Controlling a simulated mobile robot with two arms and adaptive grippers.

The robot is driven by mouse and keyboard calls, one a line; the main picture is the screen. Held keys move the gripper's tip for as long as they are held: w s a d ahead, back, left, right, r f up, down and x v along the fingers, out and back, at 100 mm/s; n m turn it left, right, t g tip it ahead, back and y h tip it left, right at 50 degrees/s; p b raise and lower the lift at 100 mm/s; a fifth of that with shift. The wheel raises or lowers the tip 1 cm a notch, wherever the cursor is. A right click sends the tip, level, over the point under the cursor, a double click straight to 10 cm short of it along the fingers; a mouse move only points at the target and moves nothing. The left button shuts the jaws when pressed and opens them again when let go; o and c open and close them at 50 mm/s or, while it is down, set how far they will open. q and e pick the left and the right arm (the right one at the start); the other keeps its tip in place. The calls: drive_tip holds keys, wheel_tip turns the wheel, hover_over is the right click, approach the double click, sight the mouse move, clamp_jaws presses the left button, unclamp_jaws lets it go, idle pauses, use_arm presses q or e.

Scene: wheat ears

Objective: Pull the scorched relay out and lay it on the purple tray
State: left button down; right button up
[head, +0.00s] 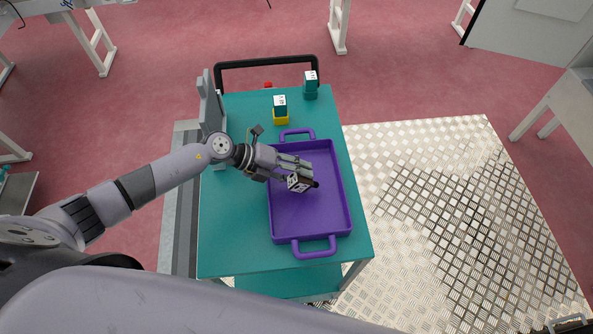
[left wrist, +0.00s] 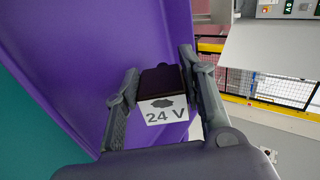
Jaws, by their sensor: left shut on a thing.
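The scorched relay (head: 300,184) is a dark block with a white label. In the left wrist view the relay (left wrist: 162,108) shows "24 V" and a black smudge on its label. My left gripper (head: 303,174) is shut on it, with one finger on each side. The gripper holds it over the inside of the purple tray (head: 312,219); I cannot tell whether it touches the tray floor. The tray also fills much of the left wrist view (left wrist: 60,50). My right gripper is not in view.
The tray lies on a teal cart top (head: 232,225). A teal relay (head: 311,86) stands at the far right corner, and another on a yellow base (head: 280,112) stands behind the tray. A grey upright panel (head: 210,105) stands at the cart's left edge.

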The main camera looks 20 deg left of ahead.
use_arm(q)
drive_tip(key=shift+f, duration=0.15)
drive_tip(key=c, duration=0.9)
unclamp_jaws()
drive_tip(key=shift+c, duration=0.2)
drive_tip(key=shift+a, duration=0.1)
drive_tip(key=v, duration=1.2)
